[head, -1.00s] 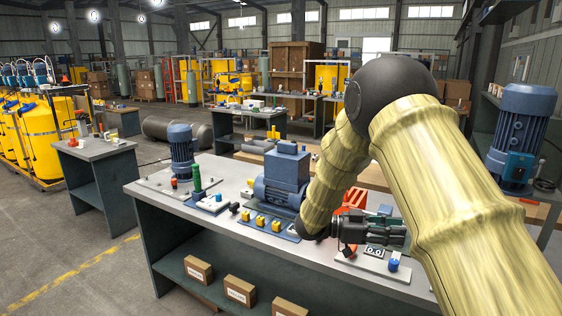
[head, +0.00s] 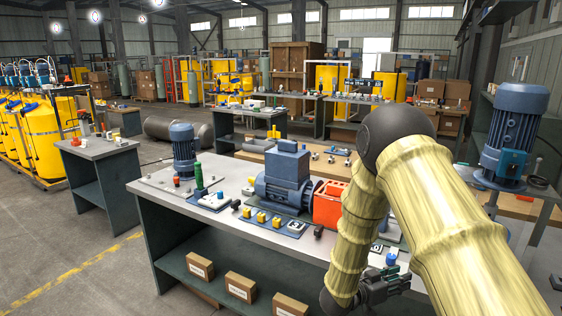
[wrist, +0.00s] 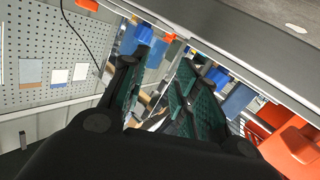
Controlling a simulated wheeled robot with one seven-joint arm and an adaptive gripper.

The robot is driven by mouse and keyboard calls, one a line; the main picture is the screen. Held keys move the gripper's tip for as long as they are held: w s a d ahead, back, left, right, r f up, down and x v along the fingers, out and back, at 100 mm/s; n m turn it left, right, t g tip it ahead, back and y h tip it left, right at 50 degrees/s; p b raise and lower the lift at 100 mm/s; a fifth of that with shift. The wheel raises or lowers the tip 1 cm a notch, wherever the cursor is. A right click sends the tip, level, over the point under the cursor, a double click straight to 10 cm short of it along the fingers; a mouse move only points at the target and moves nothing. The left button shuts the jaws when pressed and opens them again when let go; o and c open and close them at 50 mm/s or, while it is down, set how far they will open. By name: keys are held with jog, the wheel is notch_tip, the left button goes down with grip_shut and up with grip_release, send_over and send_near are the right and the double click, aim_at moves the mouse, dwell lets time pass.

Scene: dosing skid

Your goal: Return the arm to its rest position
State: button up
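My arm, with light wood-patterned links and dark joints, reaches in from the right of the head view. My gripper (head: 387,284) is low at the front edge of the workbench (head: 232,232), with its fingers toward the right. In the wrist view my gripper (wrist: 168,95) shows two green-padded fingers spread apart with a gap between them. Nothing is held in the gap. The bench edge (wrist: 250,50) runs close by at the upper right of the wrist view.
The bench holds a large blue motor pump (head: 285,180), yellow blocks (head: 262,217), a red bin (head: 328,204) and a blue-capped part (head: 391,257) near my gripper. Cardboard boxes (head: 240,286) sit on the lower shelf. Open floor (head: 75,265) lies at the left.

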jog(key=s+a+f+n+y, duration=0.2)
jog(key=s+f+n+y, duration=0.25)
jog(key=s+f, duration=0.5)
jog(key=s+a+f+n+y, duration=0.25)
jog(key=s+f+y, duration=0.3)
jog(key=f, duration=0.75)
jog(key=s+a+f+n+g+y, duration=0.1)
jog(key=s+a+f+g+y, duration=0.1)
jog(key=s, duration=0.8)
jog(key=s+a+f+n+g+y, duration=0.1)
jog(key=s+a+f+g, duration=0.1)
jog(key=s, duration=0.8)
jog(key=s+a+f+n+g+y, duration=0.1)
jog(key=s+a+f+g+y, duration=0.1)
jog(key=s, duration=0.8)
jog(key=shift+a+f+n+g+y, duration=0.3)
jog(key=shift+a+f+n+g, duration=0.15)
jog(key=shift+a, duration=0.15)
